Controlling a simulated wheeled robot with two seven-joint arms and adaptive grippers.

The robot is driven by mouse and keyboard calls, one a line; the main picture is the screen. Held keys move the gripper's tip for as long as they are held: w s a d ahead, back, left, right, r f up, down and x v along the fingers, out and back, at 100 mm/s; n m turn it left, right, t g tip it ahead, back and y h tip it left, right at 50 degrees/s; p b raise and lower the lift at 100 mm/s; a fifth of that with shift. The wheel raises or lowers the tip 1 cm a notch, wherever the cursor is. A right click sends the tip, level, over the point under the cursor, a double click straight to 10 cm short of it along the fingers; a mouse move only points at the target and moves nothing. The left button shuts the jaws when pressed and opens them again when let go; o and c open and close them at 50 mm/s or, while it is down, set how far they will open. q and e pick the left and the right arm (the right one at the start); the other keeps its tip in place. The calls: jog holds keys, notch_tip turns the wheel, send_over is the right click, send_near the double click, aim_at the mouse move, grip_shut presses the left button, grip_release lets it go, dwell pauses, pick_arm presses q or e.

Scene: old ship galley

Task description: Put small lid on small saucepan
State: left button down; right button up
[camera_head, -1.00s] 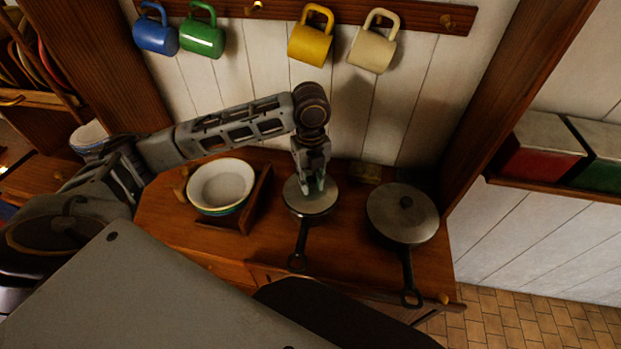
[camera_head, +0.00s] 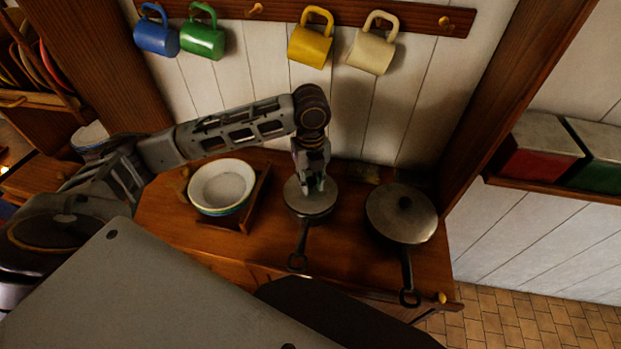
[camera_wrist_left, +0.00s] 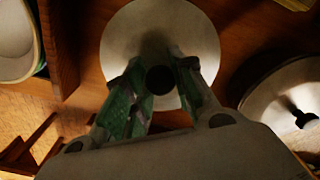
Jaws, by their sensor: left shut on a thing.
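The small lid (camera_head: 308,208) is a round grey metal disc with a dark knob. It sits over the small saucepan, whose dark handle (camera_head: 301,243) points toward me; the lid hides the pan's inside. In the head view the lid looks flat and level on the pan's rim. My left gripper (camera_head: 316,187) points down from above, shut on the lid's knob. In the left wrist view the lid (camera_wrist_left: 190,38) fills the middle, with its knob (camera_wrist_left: 159,80) between the green-tinted fingers. My right gripper is not in view.
A larger lidded pan (camera_head: 385,215) stands to the right on the wooden counter (camera_head: 165,222). A stack of bowls (camera_head: 221,187) in a wooden holder stands to the left. Several mugs, including a yellow one (camera_head: 310,45), hang on the wall behind.

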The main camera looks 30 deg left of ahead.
pick_arm(q)
jog(key=shift+p, duration=0.9)
dwell(1.3)
jog(key=shift+f+p, duration=0.4)
dwell(1.1)
jog(key=c, duration=1.1)
grip_release()
jog(key=shift+r, duration=0.1)
jog(key=shift+r+p, duration=2.25)
jog(key=shift+p, duration=0.5)
jog(key=shift+r, duration=1.15)
